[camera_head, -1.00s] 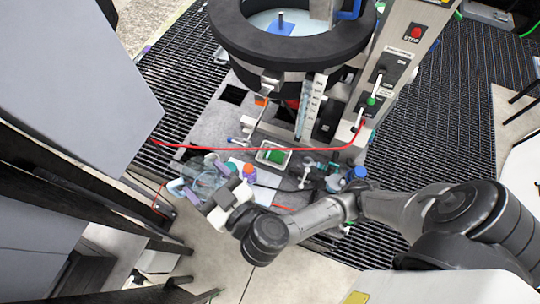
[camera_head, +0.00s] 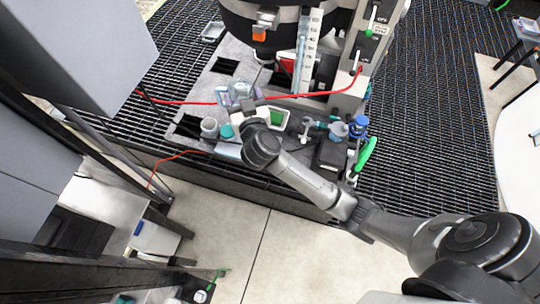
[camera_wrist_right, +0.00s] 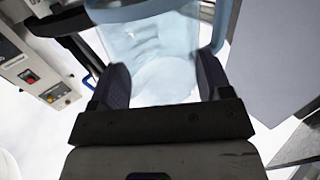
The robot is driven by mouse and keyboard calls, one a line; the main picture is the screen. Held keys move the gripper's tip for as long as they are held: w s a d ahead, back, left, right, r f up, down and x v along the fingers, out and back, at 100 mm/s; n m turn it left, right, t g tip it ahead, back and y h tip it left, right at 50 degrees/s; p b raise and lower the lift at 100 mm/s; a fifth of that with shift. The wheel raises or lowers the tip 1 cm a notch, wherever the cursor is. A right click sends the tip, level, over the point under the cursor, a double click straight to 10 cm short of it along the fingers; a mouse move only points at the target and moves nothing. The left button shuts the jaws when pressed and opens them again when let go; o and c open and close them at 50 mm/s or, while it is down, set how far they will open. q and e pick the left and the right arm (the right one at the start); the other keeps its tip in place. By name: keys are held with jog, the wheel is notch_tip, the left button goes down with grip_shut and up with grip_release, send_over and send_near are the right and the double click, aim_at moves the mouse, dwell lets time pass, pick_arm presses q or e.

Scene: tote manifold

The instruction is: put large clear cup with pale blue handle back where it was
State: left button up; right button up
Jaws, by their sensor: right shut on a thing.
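The large clear cup (camera_head: 240,90) with pale blue parts is in my right gripper (camera_head: 243,101), over the left part of the grey bench top, close to the red line. In the right wrist view the cup's clear, bluish wall (camera_wrist_right: 160,55) fills the space between the two dark fingers of the right gripper (camera_wrist_right: 162,80), which are shut on it. A pale blue band runs along the top of that view and a pale blue bar along the cup's right side. I cannot tell whether the cup touches the bench. My left gripper is not in view.
A white tray with a green inside (camera_head: 277,117) is just right of my right gripper. A grey cup (camera_head: 209,127) and a teal-topped item (camera_head: 227,131) stand in front. Blue-capped bottles (camera_head: 358,127) are at the right. A red line (camera_head: 310,95) crosses behind; the column stands at back right.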

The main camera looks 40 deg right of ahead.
jog(key=w+d+f+m+g+h+b, duration=0.15)
jog(key=d+f+b, duration=0.55)
jog(key=d+f, duration=0.7)
jog(key=d+f+m+h+b, duration=0.15)
jog(key=d+f+b, duration=0.45)
jog(key=d+f, duration=0.85)
pick_arm(q)
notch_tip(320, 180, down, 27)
jog(key=b, duration=1.2)
pick_arm(e)
jog(key=w+a+f, duration=0.3)
jog(key=a+f, duration=0.3)
jog(key=f, duration=0.1)
jog(key=w+a+f, duration=0.3)
jog(key=a+f, duration=0.3)
jog(key=f, duration=0.1)
jog(key=shift+w+a+f+n, duration=0.25)
jog(key=shift+a+n, duration=0.05)
jog(key=shift+a, duration=0.1)
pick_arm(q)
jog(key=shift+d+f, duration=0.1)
pick_arm(e)
jog(key=shift+f, duration=0.15)
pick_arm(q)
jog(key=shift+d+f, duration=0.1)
pick_arm(e)
jog(key=shift+f, duration=0.4)
